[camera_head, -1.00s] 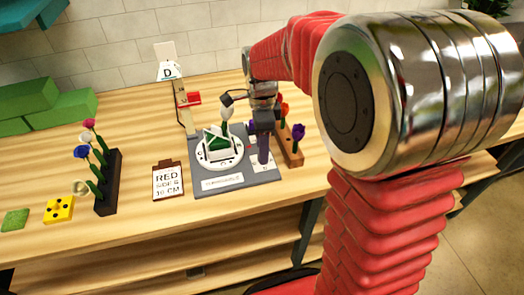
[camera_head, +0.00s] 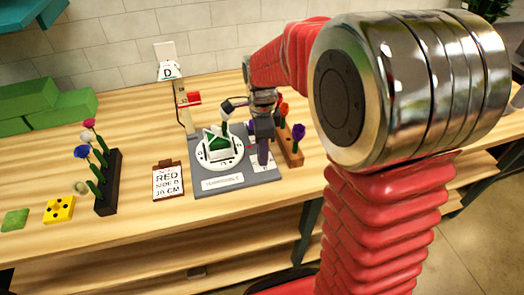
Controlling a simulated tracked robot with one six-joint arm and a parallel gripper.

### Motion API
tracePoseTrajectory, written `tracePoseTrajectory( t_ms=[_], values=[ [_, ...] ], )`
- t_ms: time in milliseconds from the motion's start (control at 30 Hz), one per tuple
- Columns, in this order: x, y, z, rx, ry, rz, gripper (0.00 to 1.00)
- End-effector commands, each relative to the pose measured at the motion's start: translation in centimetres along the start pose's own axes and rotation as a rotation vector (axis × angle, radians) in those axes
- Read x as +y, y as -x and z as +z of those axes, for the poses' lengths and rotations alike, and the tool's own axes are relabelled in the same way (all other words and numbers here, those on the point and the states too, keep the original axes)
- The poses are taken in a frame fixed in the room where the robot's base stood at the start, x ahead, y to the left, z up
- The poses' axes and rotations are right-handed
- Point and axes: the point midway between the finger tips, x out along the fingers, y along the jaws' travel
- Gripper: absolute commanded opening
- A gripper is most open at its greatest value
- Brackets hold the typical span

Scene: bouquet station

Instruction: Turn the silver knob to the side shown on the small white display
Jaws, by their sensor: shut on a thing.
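The small white display (camera_head: 168,71) stands at the back on a post and shows the letter D. A grey base plate (camera_head: 205,188) on the table carries a round white turntable (camera_head: 204,161) with letters around its rim. A green and white holder with a white flower stands on the turntable. My gripper (camera_head: 263,158) points down at the right part of the base plate, beside the turntable. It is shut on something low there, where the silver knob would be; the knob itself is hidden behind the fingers.
A clipboard (camera_head: 168,182) lies left of the plate. A black flower rack (camera_head: 108,185) and a yellow block (camera_head: 58,209) stand farther left. A wooden flower rack (camera_head: 291,150) is close to the right of my gripper. Green blocks (camera_head: 55,112) lie at the back left.

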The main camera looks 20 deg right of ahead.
Motion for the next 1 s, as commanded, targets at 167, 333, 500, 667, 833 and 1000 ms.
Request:
tracePoseTrajectory(
  t_ms=[167,333,500,667,833,1000],
  values=[
    [-0.04,0.03,0.00,0.000,0.000,-0.001,0.02],
    [-0.05,0.03,0.00,0.000,0.012,-0.002,0.02],
    [-0.05,0.04,0.00,0.002,0.053,-0.002,0.02],
    [-0.04,0.05,0.01,0.004,0.130,-0.002,0.02],
    [-0.02,0.05,0.02,0.008,0.252,-0.002,0.02],
    [0.01,0.05,0.04,0.012,0.403,-0.002,0.02]
  ],
)
